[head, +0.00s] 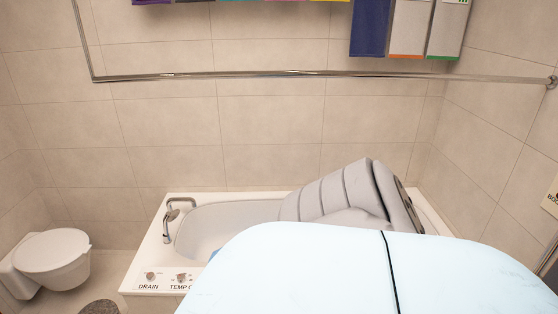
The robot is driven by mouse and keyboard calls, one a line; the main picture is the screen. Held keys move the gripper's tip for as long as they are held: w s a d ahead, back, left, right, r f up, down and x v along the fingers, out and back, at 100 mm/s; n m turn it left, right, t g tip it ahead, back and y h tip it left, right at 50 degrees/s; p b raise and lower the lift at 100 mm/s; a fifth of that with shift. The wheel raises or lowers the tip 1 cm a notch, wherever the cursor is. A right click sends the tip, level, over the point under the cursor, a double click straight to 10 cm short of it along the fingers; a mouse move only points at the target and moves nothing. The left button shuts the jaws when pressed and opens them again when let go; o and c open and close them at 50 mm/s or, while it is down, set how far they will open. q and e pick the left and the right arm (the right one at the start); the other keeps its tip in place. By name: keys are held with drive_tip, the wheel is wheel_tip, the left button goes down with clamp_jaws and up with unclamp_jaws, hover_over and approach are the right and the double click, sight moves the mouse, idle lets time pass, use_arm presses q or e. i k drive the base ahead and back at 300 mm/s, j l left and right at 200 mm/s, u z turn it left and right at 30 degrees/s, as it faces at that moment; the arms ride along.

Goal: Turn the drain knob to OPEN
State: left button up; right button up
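The drain knob (151,277) is a small round metallic knob on the front left corner of the white bathtub rim, above the printed word DRAIN. Small marks sit around it, but they are too small to read, so its setting cannot be told. A similar temperature knob (181,278) is just to its right, its label partly covered. The white bathtub (140,258) stands against the back wall. Neither of my grippers is in view.
A large pale-blue rounded surface with a dark seam (300,270) covers the lower right foreground and hides part of the tub. A grey padded object (335,195) rests at the tub's right. A tap (168,225), a toilet (52,255) and a metal rail (250,75) also show.

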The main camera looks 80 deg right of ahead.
sight(151, 277)
drive_tip(key=z, duration=3)
drive_tip(key=u, duration=1.55)
drive_tip(key=i+l+u, duration=0.15)
drive_tip(key=u, duration=0.25)
drive_tip(key=i+l+u, duration=0.1)
drive_tip(key=u, duration=0.35)
drive_tip(key=l+u, duration=0.4)
drive_tip(key=i+j, duration=0.05)
